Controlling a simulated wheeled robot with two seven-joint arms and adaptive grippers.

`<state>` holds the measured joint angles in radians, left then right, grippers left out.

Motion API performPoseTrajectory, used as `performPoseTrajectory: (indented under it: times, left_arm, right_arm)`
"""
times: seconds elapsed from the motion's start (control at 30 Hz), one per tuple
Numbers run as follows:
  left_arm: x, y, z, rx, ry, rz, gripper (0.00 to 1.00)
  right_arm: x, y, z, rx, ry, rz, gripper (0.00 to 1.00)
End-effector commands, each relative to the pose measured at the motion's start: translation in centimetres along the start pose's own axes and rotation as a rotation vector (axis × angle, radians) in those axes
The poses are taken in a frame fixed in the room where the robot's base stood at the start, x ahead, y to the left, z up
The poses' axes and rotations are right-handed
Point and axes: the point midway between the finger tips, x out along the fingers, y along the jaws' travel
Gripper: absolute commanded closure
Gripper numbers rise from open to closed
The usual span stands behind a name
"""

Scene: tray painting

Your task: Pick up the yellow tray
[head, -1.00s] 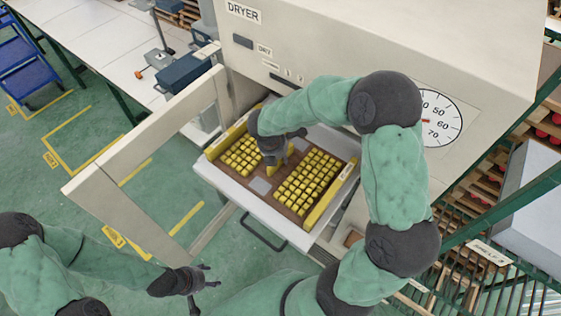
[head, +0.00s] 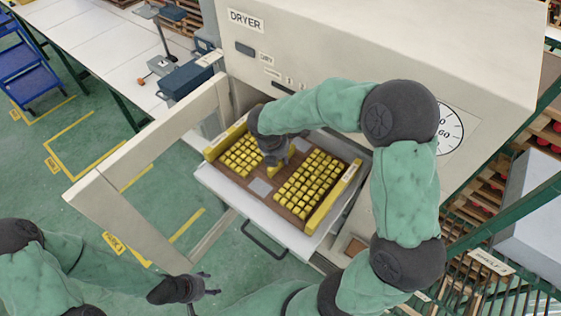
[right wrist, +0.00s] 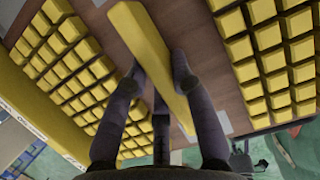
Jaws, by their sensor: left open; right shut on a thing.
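The yellow tray (head: 335,198) has a brown floor, yellow side walls and a yellow middle bar, with rows of yellow cubes on both sides. It is over the dryer's pulled-out white drawer (head: 250,215), and appears slightly raised from it. My right gripper (head: 277,160) reaches down to the tray's middle. In the right wrist view its fingers (right wrist: 157,68) are shut on the middle bar (right wrist: 150,40), one on each side. The gripper and forearm hide part of the bar and the tray's back edge. My left gripper (head: 210,285) is open and empty, low and left of the drawer.
The dryer (head: 330,45) stands behind the drawer. Its open door frame (head: 135,215) stands out to the left. A white table (head: 110,50) is at the back left, with a blue cart (head: 30,65) beside it. Shelves stand at the right.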

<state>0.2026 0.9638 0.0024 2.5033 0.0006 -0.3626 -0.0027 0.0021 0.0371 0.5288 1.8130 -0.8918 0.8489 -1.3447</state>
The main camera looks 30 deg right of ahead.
Motion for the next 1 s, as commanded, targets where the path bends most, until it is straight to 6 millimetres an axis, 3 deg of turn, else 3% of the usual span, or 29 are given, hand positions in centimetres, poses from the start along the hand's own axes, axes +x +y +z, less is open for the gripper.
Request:
performPoseTrajectory:
  times: [0.27,0.7,1.0]
  left_arm:
    - [0.7,-0.2,0.0,0.000,0.000,0.000,0.41]
    - [1.7,-0.6,-0.1,0.000,0.000,0.000,0.41]
    - [2.0,-0.7,-0.1,0.000,0.000,0.000,0.41]
  right_arm:
    - [-1.1,-0.3,-3.9,-0.006,-0.001,0.005,1.00]
    - [-4.0,-1.5,-13.2,-0.006,-0.001,0.005,1.00]
    - [-5.0,-1.9,-16.4,-0.004,0.000,0.003,1.00]
